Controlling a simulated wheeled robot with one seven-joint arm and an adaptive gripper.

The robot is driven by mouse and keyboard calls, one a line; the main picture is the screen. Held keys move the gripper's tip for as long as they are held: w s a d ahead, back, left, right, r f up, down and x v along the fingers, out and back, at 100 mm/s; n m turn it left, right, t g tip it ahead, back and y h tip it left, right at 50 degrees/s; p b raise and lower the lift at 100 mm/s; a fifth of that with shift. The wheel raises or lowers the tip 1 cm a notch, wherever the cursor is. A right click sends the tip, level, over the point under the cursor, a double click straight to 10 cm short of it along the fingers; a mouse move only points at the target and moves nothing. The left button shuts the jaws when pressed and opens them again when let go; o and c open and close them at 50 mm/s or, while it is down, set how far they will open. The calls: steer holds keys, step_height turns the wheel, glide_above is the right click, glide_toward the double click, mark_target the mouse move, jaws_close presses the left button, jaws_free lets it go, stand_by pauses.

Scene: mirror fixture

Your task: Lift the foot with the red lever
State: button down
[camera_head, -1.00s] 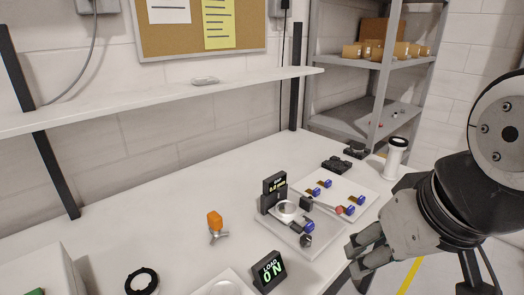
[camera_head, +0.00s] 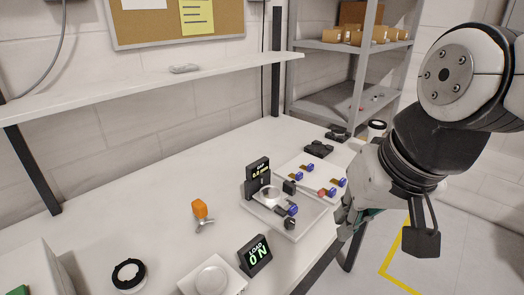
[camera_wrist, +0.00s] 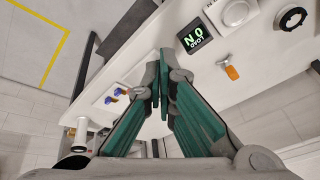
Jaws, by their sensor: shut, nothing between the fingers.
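A small red part (camera_head: 331,192), perhaps the red lever's end, lies at the near edge of a second pale plate (camera_head: 312,166) with blue blocks. My gripper (camera_head: 347,217) is shut and empty, right of the fixture near the table's edge. Its green-padded fingers (camera_wrist: 160,78) fill the wrist view's middle. The foot cannot be made out.
A black display (camera_head: 255,255) reading a load of 0 N stands by a white pad (camera_head: 211,280). An orange-topped part (camera_head: 200,209) and a black ring (camera_head: 129,274) are on the table. A white cylinder (camera_head: 376,130) is partly behind my arm. Bare table lies at left.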

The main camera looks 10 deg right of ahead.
steer(key=w+d+f+m+g+y+p, duration=0.1)
steer(key=w+d+m+y+p, duration=0.1)
steer(key=w+m, duration=0.5)
steer(key=w+d+f+m+y+p, duration=0.1)
steer(key=w+f+m+y, duration=0.1)
steer(key=w+m, duration=0.55)
steer(key=w+d+f+m+t+p, duration=0.1)
steer(key=w+d+f+m, duration=0.4)
steer(key=d+f+m, duration=0.1)
steer(key=w+d+f+m+t+p, duration=0.1)
steer(key=w+d+f+m, duration=0.4)
steer(key=d+f+m, duration=0.2)
steer(key=shift+d+f+p, duration=0.4)
steer(key=shift+d+f, duration=0.15)
steer(key=shift+d, duration=0.4)
steer(key=shift+a+f, duration=0.1)
steer(key=b+x, duration=0.3)
steer(key=x, duration=0.6)
steer(key=shift+w+a+f, duration=0.25)
steer(key=shift+r, duration=0.1)
